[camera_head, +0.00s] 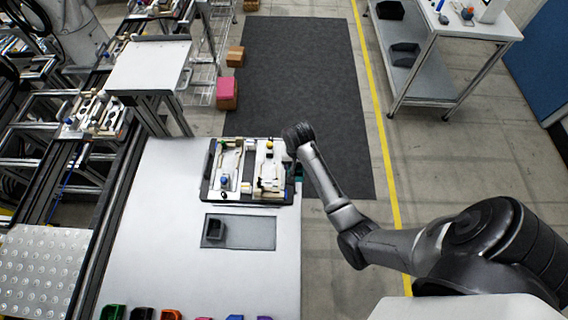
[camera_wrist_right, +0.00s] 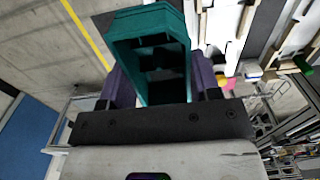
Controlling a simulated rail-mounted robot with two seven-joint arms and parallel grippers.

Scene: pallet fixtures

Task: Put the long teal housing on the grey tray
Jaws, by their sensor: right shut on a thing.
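The long teal housing (camera_wrist_right: 150,45) is in the right wrist view, between the purple fingers of my right gripper (camera_wrist_right: 163,78), which is shut on it. In the head view only a small dark teal part of the housing (camera_head: 297,172) shows, at the right edge of the pallet fixture; my right arm is above it and the fingers are hard to make out there. The grey tray (camera_head: 255,233) lies flat on the white table, nearer than the fixture, with a dark block (camera_head: 214,230) at its left end. My left gripper is not in view.
The pallet fixture (camera_head: 206,190) holds several light parts on the white table (camera_head: 150,225). Coloured bins (camera_head: 170,314) line the table's near edge. The table left of the grey tray is clear.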

